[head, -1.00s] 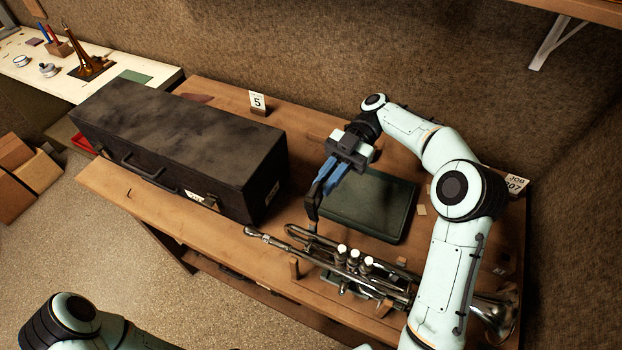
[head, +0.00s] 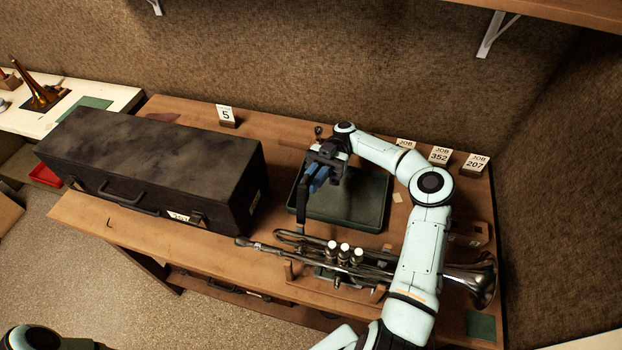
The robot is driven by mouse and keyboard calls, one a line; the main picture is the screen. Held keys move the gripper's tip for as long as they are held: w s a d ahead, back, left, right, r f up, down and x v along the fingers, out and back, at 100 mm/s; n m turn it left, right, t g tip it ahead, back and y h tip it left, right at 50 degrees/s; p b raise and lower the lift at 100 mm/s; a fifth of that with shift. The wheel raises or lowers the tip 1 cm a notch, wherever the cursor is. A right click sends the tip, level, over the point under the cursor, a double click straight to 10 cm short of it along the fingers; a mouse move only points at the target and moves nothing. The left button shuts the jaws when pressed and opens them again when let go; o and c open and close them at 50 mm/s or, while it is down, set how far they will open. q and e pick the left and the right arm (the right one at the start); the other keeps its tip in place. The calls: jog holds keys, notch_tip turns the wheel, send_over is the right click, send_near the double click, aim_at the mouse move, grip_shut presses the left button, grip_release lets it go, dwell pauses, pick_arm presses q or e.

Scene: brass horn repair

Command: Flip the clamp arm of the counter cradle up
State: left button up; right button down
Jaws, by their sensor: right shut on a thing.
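A silver trumpet (head: 345,256) lies on the wooden counter cradle (head: 338,291), whose low wooden supports show under it. The dark clamp arm (head: 302,208) stands roughly upright at the trumpet's far side, its lower end by the tubing. My right gripper (head: 308,186), with blue fingers pointing down and left, is shut on the upper part of the clamp arm. The exact contact and the clamp's hinge are too small or hidden to tell. My left gripper is out of view; only part of the left arm shows at the lower left.
A long black case (head: 150,165) fills the left of the wooden bench (head: 130,222). A dark green tray (head: 345,210) lies behind the trumpet, under my right gripper. Job cards (head: 440,157) stand at the back right. A number 5 card (head: 226,115) stands behind the case.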

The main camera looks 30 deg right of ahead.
jog(key=shift+w+d+f+y, duration=0.1)
jog(key=shift+w+d+y, duration=0.15)
jog(key=shift+y, duration=0.25)
jog(key=c, duration=1.1)
grip_release()
jog(key=shift+d, duration=0.1)
jog(key=shift+c, duration=0.2)
jog(key=shift+w+f, duration=0.1)
jog(key=shift+f, duration=0.05)
notch_tip(320, 180, up, 20)
